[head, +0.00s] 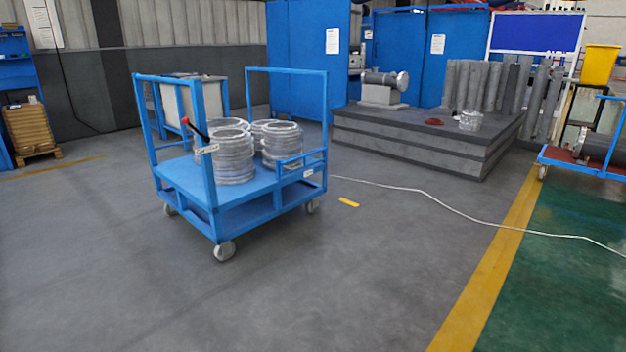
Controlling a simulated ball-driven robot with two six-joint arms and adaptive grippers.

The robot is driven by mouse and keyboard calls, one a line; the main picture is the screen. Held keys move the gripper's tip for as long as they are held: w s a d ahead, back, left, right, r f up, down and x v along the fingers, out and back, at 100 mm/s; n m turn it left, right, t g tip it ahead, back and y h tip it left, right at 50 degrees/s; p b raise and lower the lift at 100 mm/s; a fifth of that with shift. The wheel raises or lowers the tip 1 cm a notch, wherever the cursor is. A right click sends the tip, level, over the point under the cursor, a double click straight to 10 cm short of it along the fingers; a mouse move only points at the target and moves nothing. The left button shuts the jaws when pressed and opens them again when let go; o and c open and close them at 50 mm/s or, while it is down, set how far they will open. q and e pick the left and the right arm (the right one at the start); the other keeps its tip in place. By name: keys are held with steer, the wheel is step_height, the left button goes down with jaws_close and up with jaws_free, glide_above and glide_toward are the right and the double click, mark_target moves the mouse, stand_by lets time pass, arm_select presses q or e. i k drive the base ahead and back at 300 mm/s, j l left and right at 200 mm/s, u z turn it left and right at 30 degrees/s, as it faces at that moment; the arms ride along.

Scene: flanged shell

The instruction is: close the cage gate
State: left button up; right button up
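A blue wheeled cart (250,215) stands on the floor left of centre, with tall end frames and a flat deck. A short blue rail panel (301,162) stands low at the deck's right side. A red-tipped lever (194,130) shows near the left upright, close to a small white label (207,149). I cannot tell which part, if any, is the cage gate, or whether it is open. Neither of my grippers is in view.
A grey stepped platform (420,145) stands at the back right, bearing parts. A white cable (440,198) crosses the floor right of the cart. A second cart (590,165) is at the right edge. A grey box (178,103) is behind the cart. The front floor is clear.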

mark_target(308, 162)
steer(key=i+l, duration=0.1)
steer(key=i, duration=1.85)
steer(key=j+u, duration=0.05)
steer(key=j, duration=0.05)
